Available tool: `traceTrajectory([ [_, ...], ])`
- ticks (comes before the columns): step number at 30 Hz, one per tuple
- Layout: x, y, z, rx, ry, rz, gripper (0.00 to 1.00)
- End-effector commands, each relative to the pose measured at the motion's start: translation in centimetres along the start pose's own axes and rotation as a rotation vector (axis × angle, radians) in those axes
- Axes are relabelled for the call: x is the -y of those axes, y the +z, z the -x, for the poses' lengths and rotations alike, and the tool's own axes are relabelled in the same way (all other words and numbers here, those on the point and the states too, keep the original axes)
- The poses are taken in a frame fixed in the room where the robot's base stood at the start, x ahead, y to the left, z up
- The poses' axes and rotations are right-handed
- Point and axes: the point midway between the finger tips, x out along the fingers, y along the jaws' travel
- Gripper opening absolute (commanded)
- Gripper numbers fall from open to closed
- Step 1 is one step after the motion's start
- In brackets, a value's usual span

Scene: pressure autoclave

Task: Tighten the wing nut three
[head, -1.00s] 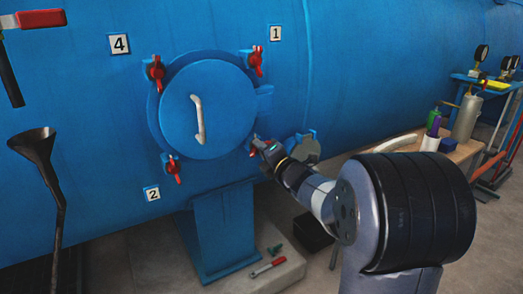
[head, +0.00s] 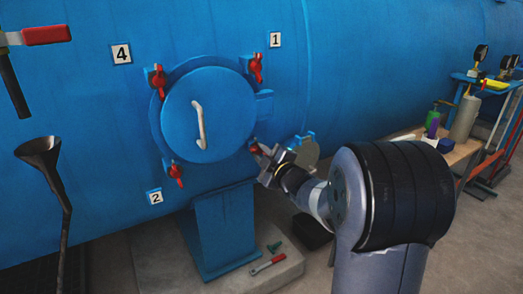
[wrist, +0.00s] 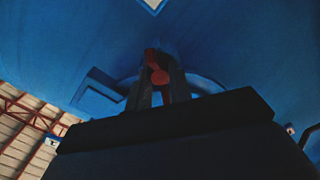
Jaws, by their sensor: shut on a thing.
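The round blue hatch door (head: 180,115) is closed, with a pale curved handle. The red wing nut (head: 254,148) at its lower right is in the place of number three; I see no number plate for it. My gripper (head: 262,152) is at this nut, and the arm hides part of it. In the wrist view, the two dark fingers (wrist: 155,88) are shut on the red nut (wrist: 155,68), whose top end sticks out above them.
Other red wing nuts sit at the upper right (head: 256,66), upper left (head: 158,80) and lower left (head: 175,173). A dark funnel (head: 40,150) stands at left. A bench (head: 462,152) with bottles is at right.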

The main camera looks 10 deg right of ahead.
Motion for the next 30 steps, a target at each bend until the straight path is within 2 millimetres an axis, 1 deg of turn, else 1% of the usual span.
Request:
traceTrajectory([
  [18,-0.05,-0.06,0.02,0.003,-0.002,-0.587,0.0],
  [24,0.05,-0.01,0.03,0.005,-0.002,-0.759,0.0],
  [30,0.09,-0.01,0.04,0.004,-0.001,-0.894,0.0],
])
